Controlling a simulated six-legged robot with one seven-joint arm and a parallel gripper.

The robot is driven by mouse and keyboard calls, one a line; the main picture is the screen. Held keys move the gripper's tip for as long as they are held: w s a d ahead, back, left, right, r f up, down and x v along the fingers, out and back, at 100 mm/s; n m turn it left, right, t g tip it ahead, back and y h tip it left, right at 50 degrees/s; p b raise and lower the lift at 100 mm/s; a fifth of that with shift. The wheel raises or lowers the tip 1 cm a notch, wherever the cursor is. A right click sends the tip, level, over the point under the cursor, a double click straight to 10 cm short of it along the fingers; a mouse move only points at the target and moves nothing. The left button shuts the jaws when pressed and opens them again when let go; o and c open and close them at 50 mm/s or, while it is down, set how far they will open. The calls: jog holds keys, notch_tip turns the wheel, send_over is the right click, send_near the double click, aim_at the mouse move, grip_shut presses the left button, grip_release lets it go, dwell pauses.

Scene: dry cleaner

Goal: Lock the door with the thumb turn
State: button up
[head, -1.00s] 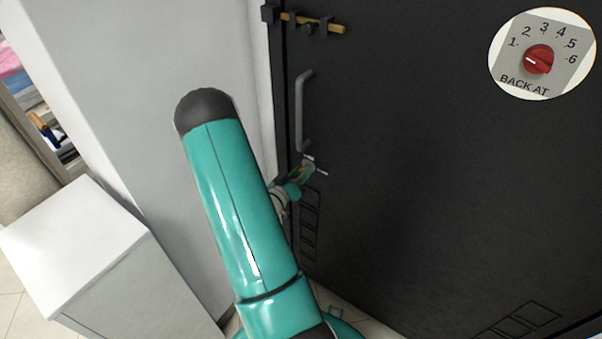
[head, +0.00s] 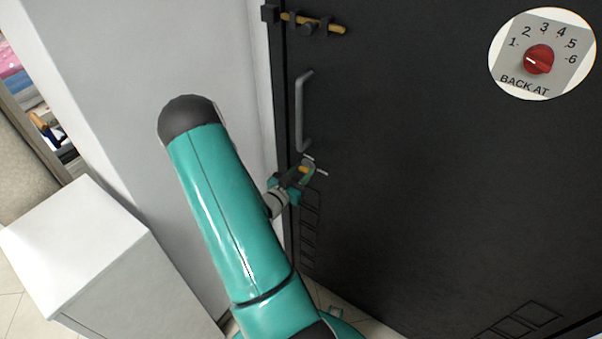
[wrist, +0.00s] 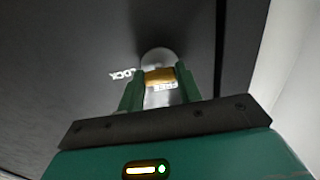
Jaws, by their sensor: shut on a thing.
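The dark door (head: 430,150) fills the right of the head view. My gripper (head: 307,171) is at the door's left edge, just below the grey pull handle. In the wrist view its two green fingers (wrist: 160,90) are shut on the brass-coloured thumb turn (wrist: 160,75), one on each side. A round pale plate (wrist: 156,57) lies behind the turn. Another small label (wrist: 165,87) shows between the fingers, too small to read surely. The bolt itself is hidden.
The grey pull handle (head: 300,110) is just above my gripper. A brass slide bolt (head: 312,22) is higher on the door. A white cabinet (head: 80,245) stands left of my arm. A red-knobbed BACK AT dial (head: 539,59) shows upper right.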

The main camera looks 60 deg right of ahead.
dwell(0.3)
jog(key=o, duration=1)
jog(key=shift+a, duration=0.1)
jog(key=a, duration=0.4)
jog(key=w+a, duration=0.1)
jog(key=a, duration=0.4)
jog(key=w+a, duration=0.1)
jog(key=a, duration=0.3)
jog(key=shift+w+a, duration=0.1)
jog(key=shift+a, duration=0.15)
